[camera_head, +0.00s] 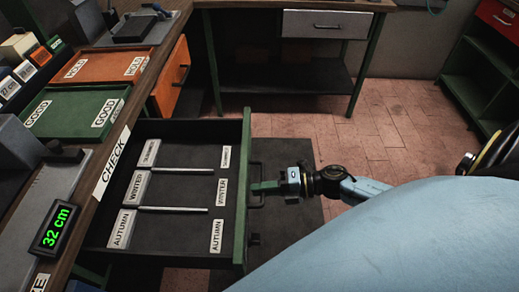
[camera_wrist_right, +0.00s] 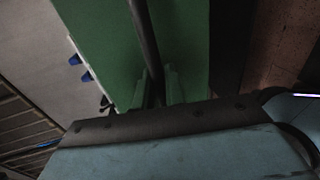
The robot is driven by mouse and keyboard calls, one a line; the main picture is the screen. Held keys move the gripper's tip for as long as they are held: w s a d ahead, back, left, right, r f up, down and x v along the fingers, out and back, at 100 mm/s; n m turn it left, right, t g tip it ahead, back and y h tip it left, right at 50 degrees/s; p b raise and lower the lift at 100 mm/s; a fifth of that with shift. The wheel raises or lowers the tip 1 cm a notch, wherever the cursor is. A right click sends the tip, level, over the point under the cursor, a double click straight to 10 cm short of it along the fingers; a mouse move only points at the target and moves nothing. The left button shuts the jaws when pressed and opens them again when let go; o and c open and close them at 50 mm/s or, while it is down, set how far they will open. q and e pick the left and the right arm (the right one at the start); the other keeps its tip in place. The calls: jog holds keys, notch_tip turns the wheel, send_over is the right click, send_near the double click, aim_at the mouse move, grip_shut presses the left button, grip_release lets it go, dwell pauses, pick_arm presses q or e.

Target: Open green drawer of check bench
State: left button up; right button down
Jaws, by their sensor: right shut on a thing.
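The green drawer (camera_head: 244,170) of the check bench (camera_head: 110,165) is pulled well out. Its dark inside shows thin divider rods and labels reading summer, winter and autumn. My right gripper (camera_head: 265,187) is at the drawer's outer front, shut on the dark bar handle (camera_head: 257,200). In the right wrist view the handle (camera_wrist_right: 145,45) runs down between the gripper's fingers (camera_wrist_right: 155,90), with the green front behind it. My left gripper is not in view.
Green (camera_head: 75,110) and orange (camera_head: 105,66) trays and a 32 cm display (camera_head: 54,228) are on the bench top. An orange drawer (camera_head: 171,80) is beyond the green one. Another bench (camera_head: 345,70) stands at the back and a green shelf unit (camera_head: 485,85) at the right. Brick floor (camera_head: 370,120) lies clear between.

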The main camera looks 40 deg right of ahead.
jog(key=shift+d, duration=0.2)
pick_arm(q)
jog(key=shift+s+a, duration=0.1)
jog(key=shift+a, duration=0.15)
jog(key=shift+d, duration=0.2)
pick_arm(e)
jog(key=c, duration=1.7)
grip_release()
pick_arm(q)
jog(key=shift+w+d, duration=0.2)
pick_arm(e)
jog(key=shift+o, duration=0.9)
jog(key=shift+s, duration=0.1)
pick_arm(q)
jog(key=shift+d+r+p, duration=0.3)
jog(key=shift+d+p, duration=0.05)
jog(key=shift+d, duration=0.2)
pick_arm(e)
jog(key=v, duration=1.3)
jog(key=shift+d, duration=0.2)
